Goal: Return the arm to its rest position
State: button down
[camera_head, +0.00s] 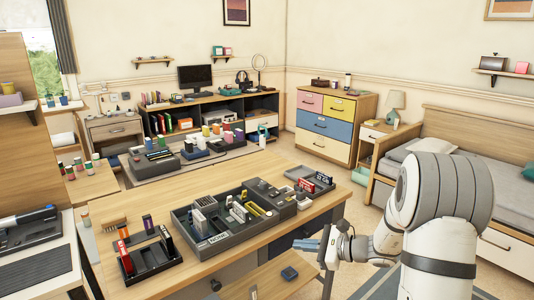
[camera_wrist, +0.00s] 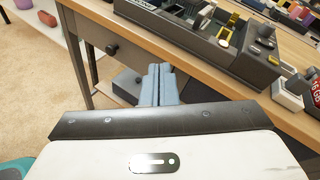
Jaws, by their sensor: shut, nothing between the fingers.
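My arm (camera_head: 432,210) stands at the right of the head view, bent, with its white and grey links in front of the bed. My gripper (camera_head: 304,244) points left, beside the front edge of the wooden table (camera_head: 258,232). In the wrist view, the pale blue fingers of my gripper (camera_wrist: 158,72) lie together, shut and empty. They appear in front of the table's side and drawer, and no contact shows.
A dark grey organiser tray (camera_head: 236,240) with several small items is on the table. A smaller black tray (camera_head: 150,262) is at left. A lower wooden surface (camera_head: 262,284) holds a small dark blue box (camera_head: 289,273). The bed (camera_head: 452,140) is behind my arm.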

jog(key=s+a+r+n+g+h+p, duration=0.25)
jog(key=s+r+n, duration=0.25)
jog(key=s, duration=0.3)
jog(key=s+a+r+n+g+h+p, duration=0.2)
jog(key=s+r+n+g+p, duration=0.25)
jog(key=s+r, duration=0.2)
jog(key=s+d+r+n+t+h+p, duration=0.1)
jog(key=s+d+r+n+h+p, duration=0.2)
jog(key=s+r+n+h, duration=0.1)
jog(key=s+d+r+n+t+h+p, duration=0.1)
jog(key=s+d+r+n+h+p, duration=0.2)
jog(key=s, duration=0.5)
notch_tip(320, 180, up, 3)
jog(key=d+n+h, duration=0.1)
jog(key=n+h, duration=0.1)
jog(key=n, duration=0.1)
jog(key=shift+s+d+f+t+p, duration=0.2)
jog(key=shift+s+t+p, duration=0.15)
jog(key=shift+t+p, duration=0.05)
